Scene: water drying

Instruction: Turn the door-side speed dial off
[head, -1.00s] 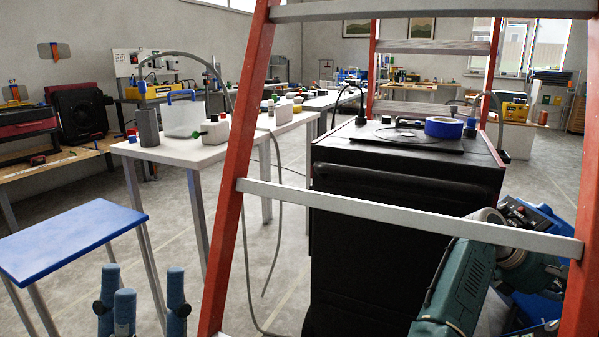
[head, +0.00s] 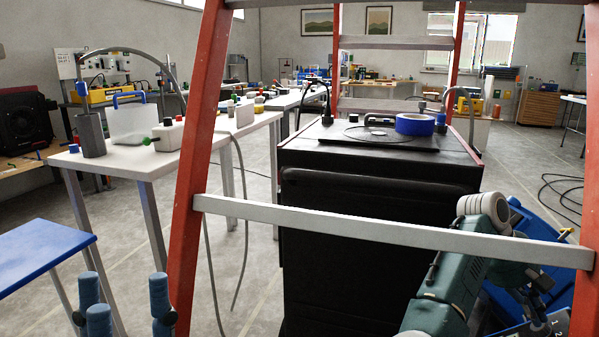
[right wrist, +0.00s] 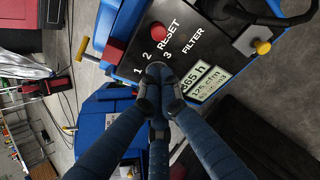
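A blue machine (head: 557,222) stands at the lower right in the head view, partly behind my right arm. In the right wrist view its black panel (right wrist: 212,92) carries the numbers 1, 2 and 3, RESET, FILTER and a display (right wrist: 202,80). A red round knob or button (right wrist: 158,32) sits beside the numbers. No speed dial shows clearly; my fingers cover part of the panel. My right gripper (right wrist: 160,78) has its blue fingertips together over the panel edge; contact cannot be told. My left gripper (head: 122,290) has its fingers apart and empty at the lower left.
A red ladder (head: 190,165) with grey rungs stands in front of me. Behind it is a black cabinet (head: 380,230) with blue tape (head: 414,124) on top. A blue-topped stool (head: 40,250) and white table (head: 125,165) are left. A second blue body (right wrist: 105,125) shows in the right wrist view.

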